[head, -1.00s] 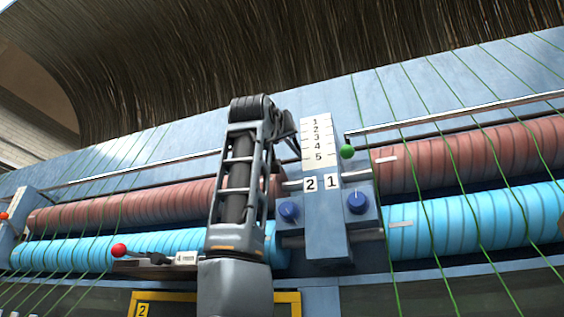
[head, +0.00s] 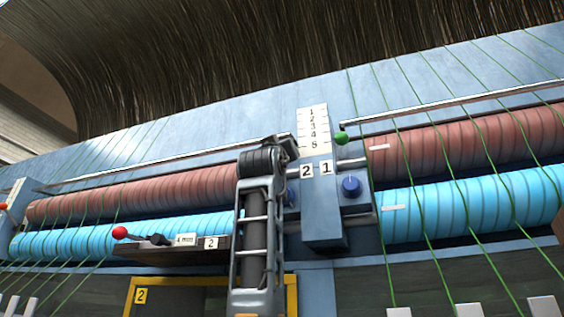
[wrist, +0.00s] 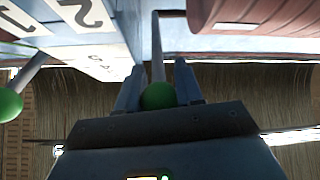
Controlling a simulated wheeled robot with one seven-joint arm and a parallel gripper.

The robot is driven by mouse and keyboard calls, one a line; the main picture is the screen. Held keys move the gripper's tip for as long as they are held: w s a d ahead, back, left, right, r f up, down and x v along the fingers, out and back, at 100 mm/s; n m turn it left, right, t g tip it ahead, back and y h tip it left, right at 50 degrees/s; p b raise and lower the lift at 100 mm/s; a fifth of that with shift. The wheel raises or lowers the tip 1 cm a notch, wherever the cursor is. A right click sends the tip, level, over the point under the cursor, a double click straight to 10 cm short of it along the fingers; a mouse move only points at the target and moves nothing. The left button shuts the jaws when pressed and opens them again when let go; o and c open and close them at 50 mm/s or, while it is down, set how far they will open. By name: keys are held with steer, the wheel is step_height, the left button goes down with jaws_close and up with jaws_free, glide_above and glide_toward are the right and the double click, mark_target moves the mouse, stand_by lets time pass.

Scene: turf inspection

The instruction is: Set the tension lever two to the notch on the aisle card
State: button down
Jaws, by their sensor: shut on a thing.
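In the wrist view, my gripper (wrist: 158,82) is shut on a green ball knob (wrist: 159,96) at the end of a thin grey rod. It is beside the white plate marked 2 (wrist: 85,14), so it appears to be lever two's knob. In the head view, my arm hides this knob and my fingers. The white notch scale (head: 312,130), numbered 1 to 5, stands above plates 2 (head: 306,171) and 1 (head: 326,167). A small card reading about "4 mm" (head: 185,240) sits beside a plate 2 (head: 211,243); I cannot tell whether it is the aisle card.
Another green knob (head: 341,138) is right of the scale, also at the wrist view's left edge (wrist: 8,104). A red-knobbed lever (head: 120,232) is at left. Red rollers (head: 480,138), blue rollers (head: 470,212) and green yarns surround the post. A blue dial (head: 351,187) sits below.

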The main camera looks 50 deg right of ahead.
steer(key=shift+d+f, duration=0.25)
steer(key=shift+d, duration=0.1)
steer(key=c, duration=0.9)
jaws_free()
steer(key=shift+w+d, duration=0.1)
steer(key=shift+c, duration=0.2)
steer(key=shift+o, duration=0.7)
steer(key=shift+a, duration=0.25)
steer(key=b+v, duration=0.1)
steer(key=v, duration=0.6)
steer(key=shift+a+b, duration=0.2)
steer(key=shift+b, duration=0.2)
steer(key=shift+f, duration=0.15)
